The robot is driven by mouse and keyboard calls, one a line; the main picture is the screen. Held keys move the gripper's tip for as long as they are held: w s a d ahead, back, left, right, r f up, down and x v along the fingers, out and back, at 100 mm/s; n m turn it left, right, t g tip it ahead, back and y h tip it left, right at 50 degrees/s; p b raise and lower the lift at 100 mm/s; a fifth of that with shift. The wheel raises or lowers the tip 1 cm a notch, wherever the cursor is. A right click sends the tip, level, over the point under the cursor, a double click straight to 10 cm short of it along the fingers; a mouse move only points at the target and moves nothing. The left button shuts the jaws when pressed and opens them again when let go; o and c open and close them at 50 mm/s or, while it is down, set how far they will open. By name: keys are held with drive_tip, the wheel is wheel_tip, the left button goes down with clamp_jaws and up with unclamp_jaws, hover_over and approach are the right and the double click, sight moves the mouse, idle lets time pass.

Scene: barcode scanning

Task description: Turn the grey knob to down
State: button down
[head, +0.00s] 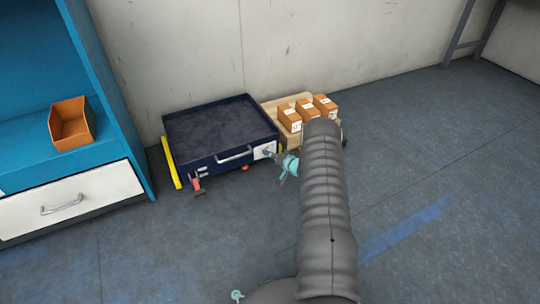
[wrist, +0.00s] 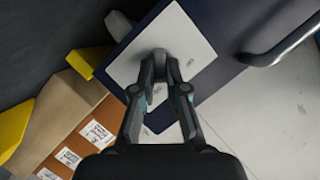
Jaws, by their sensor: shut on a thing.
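The grey knob (wrist: 160,56) is on a white plate (wrist: 190,40) on the front of a dark blue box cart (head: 205,165). In the wrist view only a little of the knob shows between my fingertips, so which way it points cannot be told. My gripper (wrist: 160,68) is shut on the knob in front of the plate. In the head view the teal-jointed gripper (head: 274,155) meets the plate (head: 262,151) at the cart's right front corner, and the knob is hidden there.
A silver handle (head: 234,156) is on the cart's front, left of the plate. A red lever (head: 197,185) sticks out at its left corner. A wooden tray (head: 270,106) with several orange boxes (head: 289,118) stands right of the cart. A blue shelf (head: 110,90) is at left. Open floor lies in front.

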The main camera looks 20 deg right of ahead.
drive_tip(key=shift+d+m, duration=0.1)
drive_tip(key=shift+m, duration=0.3)
idle(0.3)
drive_tip(key=c, duration=1.2)
unclamp_jaws()
drive_tip(key=shift+y, duration=0.3)
drive_tip(key=v, duration=1.2)
